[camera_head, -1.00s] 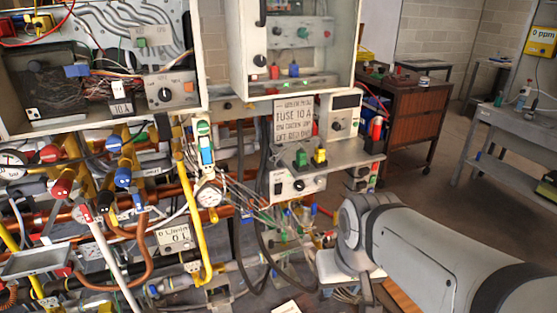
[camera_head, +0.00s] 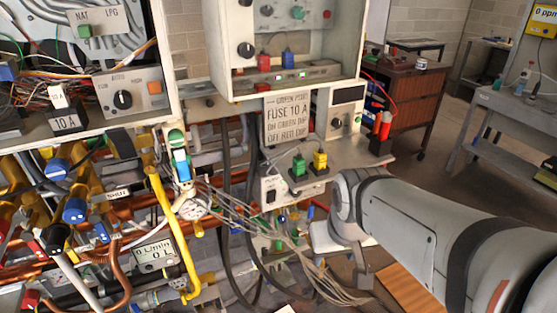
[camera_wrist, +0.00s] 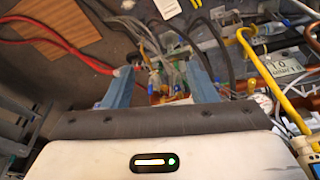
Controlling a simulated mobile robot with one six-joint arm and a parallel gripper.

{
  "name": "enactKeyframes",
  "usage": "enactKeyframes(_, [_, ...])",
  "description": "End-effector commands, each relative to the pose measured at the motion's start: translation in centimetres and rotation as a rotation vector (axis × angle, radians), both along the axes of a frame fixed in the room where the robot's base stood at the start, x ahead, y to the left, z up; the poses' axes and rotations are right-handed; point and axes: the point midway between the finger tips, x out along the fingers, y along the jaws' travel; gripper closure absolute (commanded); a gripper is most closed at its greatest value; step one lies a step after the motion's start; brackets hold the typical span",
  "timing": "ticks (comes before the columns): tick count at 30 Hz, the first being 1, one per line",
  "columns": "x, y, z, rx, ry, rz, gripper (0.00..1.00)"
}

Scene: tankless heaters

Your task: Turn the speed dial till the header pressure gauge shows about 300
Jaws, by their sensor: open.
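A round white gauge (camera_head: 193,207) sits low among the pipes, beside the yellow pipe; its needle is too small to read. A dark knob (camera_head: 337,123) is on a small white box with a dark display, right of the fuse sign. Another dark knob (camera_head: 123,99) is on the grey panel at left. I cannot tell which knob is the speed dial. In the wrist view my gripper (camera_wrist: 160,64) is open, with its blue-grey fingers apart and no object held between them; green and yellow fittings show beyond. In the head view my arm hides part of the area at right.
Loose cables (camera_head: 290,240) hang below the shelf close to my arm. Green and yellow blocks (camera_head: 320,160) stand on the shelf. A yellow pipe (camera_head: 165,215) runs down past the gauge. Open floor (camera_head: 440,205) lies behind my arm, toward a wooden cabinet (camera_head: 405,107).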

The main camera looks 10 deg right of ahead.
Motion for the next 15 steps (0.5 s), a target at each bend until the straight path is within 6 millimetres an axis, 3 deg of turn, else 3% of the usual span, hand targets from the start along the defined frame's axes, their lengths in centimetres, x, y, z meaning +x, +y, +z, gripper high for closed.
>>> enactKeyframes(5, [6.8, -2.5, -3.7, -0.093, -0.167, 0.088, 0.41])
enactKeyframes(9, [13.7, -4.0, -6.6, -0.195, -0.361, 0.224, 0.41])
enactKeyframes(15, [21.9, -4.6, -10.5, -0.311, -0.643, 0.434, 0.41])
